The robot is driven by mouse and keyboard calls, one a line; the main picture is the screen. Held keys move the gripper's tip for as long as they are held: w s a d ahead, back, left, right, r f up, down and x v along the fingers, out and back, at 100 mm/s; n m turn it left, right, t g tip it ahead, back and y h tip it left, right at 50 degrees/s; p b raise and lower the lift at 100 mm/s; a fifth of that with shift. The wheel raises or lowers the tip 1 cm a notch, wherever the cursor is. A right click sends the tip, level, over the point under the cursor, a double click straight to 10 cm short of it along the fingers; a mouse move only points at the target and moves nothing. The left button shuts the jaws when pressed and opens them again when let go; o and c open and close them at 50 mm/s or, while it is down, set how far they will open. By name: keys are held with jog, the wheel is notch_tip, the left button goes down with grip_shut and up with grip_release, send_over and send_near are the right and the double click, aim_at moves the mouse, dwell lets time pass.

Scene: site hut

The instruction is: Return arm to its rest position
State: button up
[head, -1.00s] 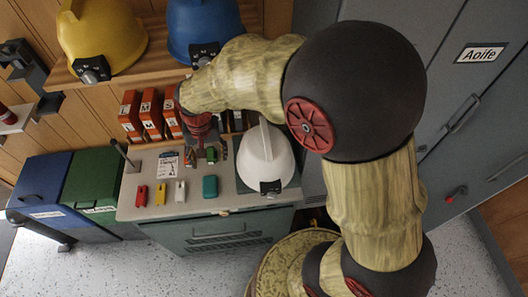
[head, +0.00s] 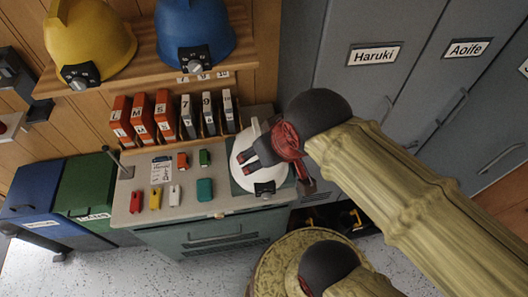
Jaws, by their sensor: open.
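My arm reaches in from the right of the head view, bent at a dark joint. My gripper (head: 247,163) points left, in front of the white helmet (head: 240,178) in this view. Its dark fingers are apart and nothing shows between them. The helmet sits on the right end of the grey cabinet top, with a dark knob piece at its front. I cannot tell how far the fingers are from the helmet.
The cabinet top (head: 222,213) bears several small coloured blocks and a card (head: 161,170). Orange (head: 143,117) and grey boxes stand behind. Yellow (head: 91,40) and blue (head: 196,32) helmets rest on a shelf. Lockers (head: 340,85) stand right; blue (head: 33,188) and green (head: 90,190) bins left.

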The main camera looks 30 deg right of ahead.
notch_tip(320, 180, down, 8)
jog(key=b, duration=0.8)
jog(key=shift+o, duration=0.5)
jog(key=shift+d, duration=0.1)
